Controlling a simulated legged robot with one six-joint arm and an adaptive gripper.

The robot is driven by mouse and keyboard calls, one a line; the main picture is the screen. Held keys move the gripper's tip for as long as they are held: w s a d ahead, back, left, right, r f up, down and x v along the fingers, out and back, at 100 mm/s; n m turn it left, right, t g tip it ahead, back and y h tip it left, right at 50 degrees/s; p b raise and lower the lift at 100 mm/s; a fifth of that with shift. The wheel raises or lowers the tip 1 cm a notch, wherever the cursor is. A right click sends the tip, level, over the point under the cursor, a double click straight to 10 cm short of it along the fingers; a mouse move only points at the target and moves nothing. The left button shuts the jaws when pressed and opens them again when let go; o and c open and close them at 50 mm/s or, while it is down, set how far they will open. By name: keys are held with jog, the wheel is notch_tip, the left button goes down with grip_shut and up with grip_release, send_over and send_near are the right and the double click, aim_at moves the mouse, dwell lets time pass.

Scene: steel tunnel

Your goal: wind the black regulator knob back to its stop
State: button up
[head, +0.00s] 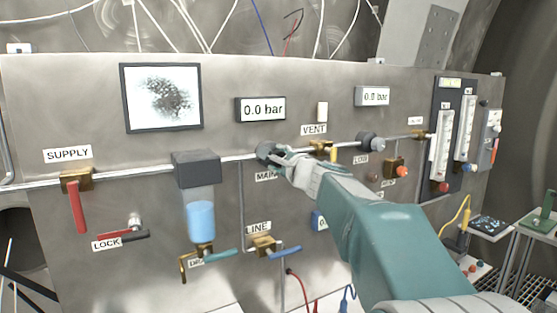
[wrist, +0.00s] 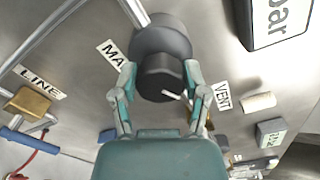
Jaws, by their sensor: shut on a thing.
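The black regulator knob (wrist: 160,78) sits on a dark grey round body (wrist: 160,42) on the pipe, by the label that begins "MA". My gripper (wrist: 162,88) is shut on the knob, with one finger on each side of it. A light pointer mark shows at the knob's lower edge in the wrist view. In the head view my gripper (head: 283,163) is at the panel's middle and hides most of the knob; the dark regulator body (head: 266,152) shows beside it. The display (head: 262,109) above reads 0.0 bar.
A second dark regulator (head: 370,141) sits on the pipe to the right, under another 0.0 bar display (head: 373,96). The VENT valve (head: 322,147) is just right of my gripper. The LINE valve's blue handle (head: 285,252) and the red SUPPLY handle (head: 77,207) stick out from the panel.

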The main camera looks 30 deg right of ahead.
jog(key=n, duration=0.6)
jog(key=shift+f, duration=0.4)
jog(key=n, duration=0.5)
jog(key=shift+f+n, duration=0.1)
jog(key=shift+n, duration=0.4)
jog(key=o, duration=1.1)
jog(key=shift+w, duration=0.1)
jog(key=shift+o, duration=0.2)
jog(key=shift+s+r, duration=0.2)
jog(key=shift+r, duration=0.05)
jog(key=s, duration=1.1)
jog(key=shift+s+d, duration=0.15)
jog(key=shift+s, duration=0.2)
jog(key=shift+f, duration=0.15)
